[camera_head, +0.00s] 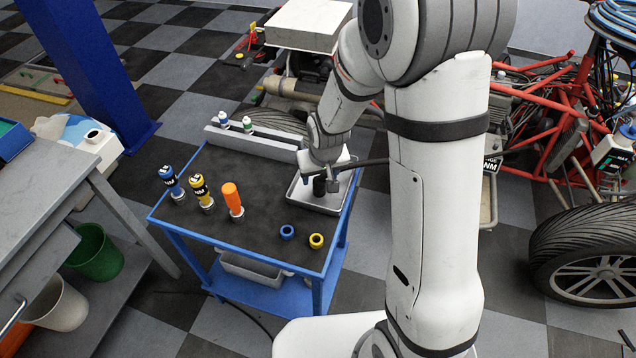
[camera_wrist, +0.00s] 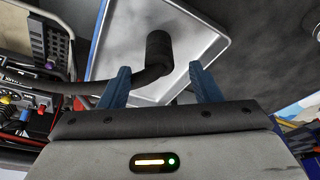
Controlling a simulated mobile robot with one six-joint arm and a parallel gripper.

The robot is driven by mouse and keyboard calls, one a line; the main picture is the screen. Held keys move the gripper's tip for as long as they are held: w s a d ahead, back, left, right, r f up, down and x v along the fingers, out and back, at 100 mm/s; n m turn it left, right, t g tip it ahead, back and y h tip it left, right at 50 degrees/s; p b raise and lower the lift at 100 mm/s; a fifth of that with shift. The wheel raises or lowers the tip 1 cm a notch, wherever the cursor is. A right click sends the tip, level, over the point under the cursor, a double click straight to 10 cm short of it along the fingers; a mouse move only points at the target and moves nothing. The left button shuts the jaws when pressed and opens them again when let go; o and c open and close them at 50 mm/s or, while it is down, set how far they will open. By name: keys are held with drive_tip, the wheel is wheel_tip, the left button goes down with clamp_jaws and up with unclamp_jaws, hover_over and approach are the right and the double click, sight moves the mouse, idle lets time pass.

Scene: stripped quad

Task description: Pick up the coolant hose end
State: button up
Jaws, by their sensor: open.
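The coolant hose end (camera_wrist: 158,50) is a black ribbed cylinder over the metal tray (camera_wrist: 190,28) in the wrist view. Its dark hose bends off to the left. My gripper (camera_wrist: 160,82) is open, with one blue finger on each side of the line to the hose end. The hose end lies just beyond the fingertips, and the hose bend passes near the left finger. In the head view the hose end (camera_head: 319,186) shows as a dark piece under my gripper (camera_head: 326,180), at the tray (camera_head: 318,203) on the blue cart. Whether the fingers touch the hose is unclear.
The cart top (camera_head: 240,175) also holds a blue tool (camera_head: 170,182), a yellow tool (camera_head: 200,188), an orange-handled tool (camera_head: 232,198), a blue ring (camera_head: 287,232) and a yellow ring (camera_head: 316,241). A red-framed vehicle (camera_head: 545,125) stands to the right. A workbench (camera_head: 65,190) is at left.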

sight(319, 180)
drive_tip(key=shift+x, duration=2.65)
drive_tip(key=shift+c, duration=0.3)
drive_tip(key=c, duration=1)
